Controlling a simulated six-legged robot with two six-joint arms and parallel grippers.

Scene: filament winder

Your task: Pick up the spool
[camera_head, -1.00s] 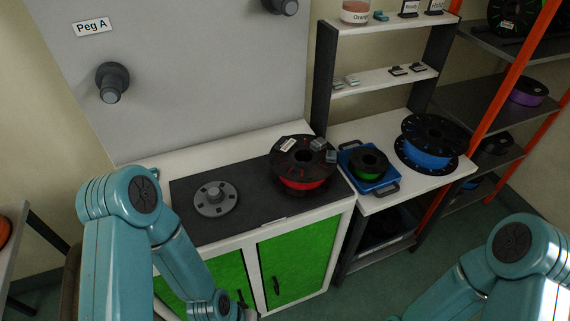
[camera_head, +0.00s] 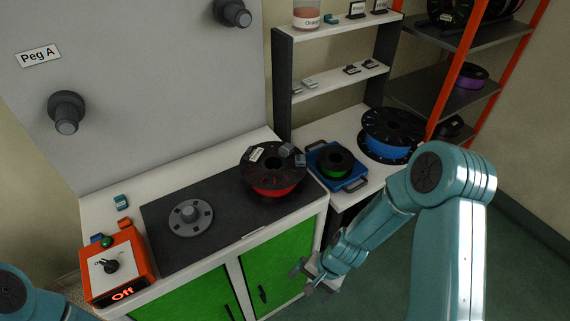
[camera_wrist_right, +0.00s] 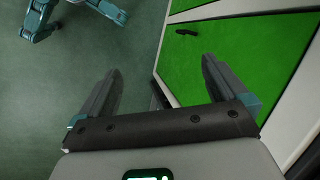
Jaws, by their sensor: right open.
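A black spool with red filament (camera_head: 277,190) lies flat on the dark mat at the right end of the white counter, in the head view. A black spool with green filament (camera_head: 335,162) sits in a blue tray. A larger black spool with blue filament (camera_head: 392,152) lies on the white side table. My right gripper (camera_head: 316,284) is low in front of the green cabinet doors, below and right of the red spool, apart from it. In the right wrist view its fingers (camera_wrist_right: 160,85) are spread with nothing between them. My left gripper is out of view.
A grey round hub (camera_head: 190,217) is on the mat (camera_head: 225,208). An orange control box (camera_head: 118,268) reading "Off" stands at the counter's left end. Wall pegs (camera_head: 66,112) stick out above. Open shelving stands behind the side table; a rack with orange posts (camera_head: 457,72) stands right.

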